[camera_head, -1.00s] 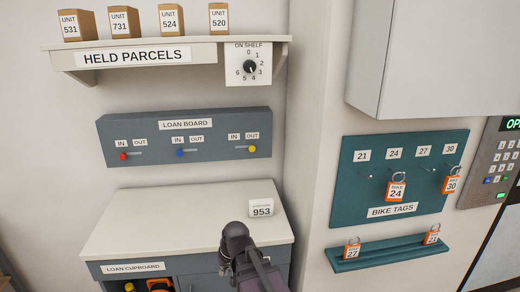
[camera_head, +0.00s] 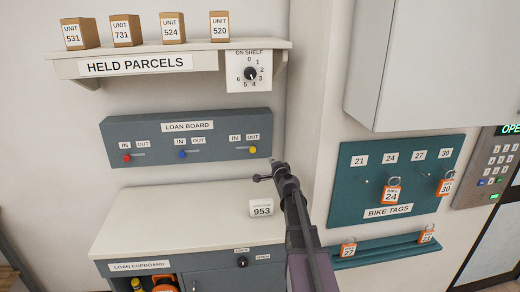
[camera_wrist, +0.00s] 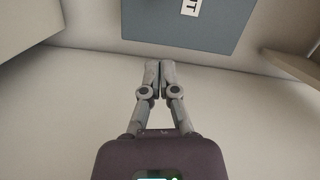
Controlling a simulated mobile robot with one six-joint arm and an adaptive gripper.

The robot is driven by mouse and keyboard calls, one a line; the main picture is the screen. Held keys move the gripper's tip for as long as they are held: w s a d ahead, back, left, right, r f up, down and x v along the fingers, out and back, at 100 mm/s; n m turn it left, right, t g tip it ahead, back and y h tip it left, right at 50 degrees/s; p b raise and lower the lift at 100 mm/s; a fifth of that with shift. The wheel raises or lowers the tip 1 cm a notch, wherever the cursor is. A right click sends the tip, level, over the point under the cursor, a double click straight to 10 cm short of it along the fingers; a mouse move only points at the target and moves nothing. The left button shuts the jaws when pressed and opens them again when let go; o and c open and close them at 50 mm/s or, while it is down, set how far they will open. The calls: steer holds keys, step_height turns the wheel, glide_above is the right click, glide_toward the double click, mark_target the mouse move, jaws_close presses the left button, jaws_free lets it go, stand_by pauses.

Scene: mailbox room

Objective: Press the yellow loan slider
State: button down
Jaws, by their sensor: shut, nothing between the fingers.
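The yellow loan slider (camera_head: 253,150) is at the right end of the grey loan board (camera_head: 215,151), under its OUT label. A red slider (camera_head: 127,158) and a blue slider (camera_head: 182,154) sit under their IN labels. My gripper (camera_head: 272,162) is shut and empty, just to the right of and a little below the yellow slider in the head view, apart from it. In the wrist view my gripper (camera_wrist: 158,64) has its fingers together, pointing toward the edge of the grey board (camera_wrist: 200,35). The yellow slider does not show there.
A shelf of held parcels (camera_head: 190,60) with a dial (camera_head: 250,74) is above the board. A cupboard top (camera_head: 165,212) with a 953 card (camera_head: 262,208) is below. A teal bike tag board (camera_head: 400,170) hangs to the right.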

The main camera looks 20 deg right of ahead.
mark_target(252, 149)
steer(key=shift+d+r+m+h, duration=0.25)
steer(key=shift+d+m+h, duration=0.25)
steer(key=shift+d, duration=0.35)
steer(key=shift+w, duration=0.1)
steer(key=w, duration=0.3)
steer(key=w+d, duration=0.1)
steer(key=w, duration=0.2)
steer(key=w+d, duration=0.1)
steer(key=w, duration=0.3)
steer(key=shift+f, duration=0.2)
steer(key=shift+w+a+f+b, duration=0.15)
steer(key=shift+a+b, duration=0.05)
steer(key=shift+a, duration=0.4)
steer(key=shift+w+a+f+b, duration=0.1)
steer(key=shift+w+a+b, duration=0.1)
steer(key=shift+a, duration=0.35)
steer(key=shift+w+a, duration=0.3)
steer(key=shift+a, duration=0.5)
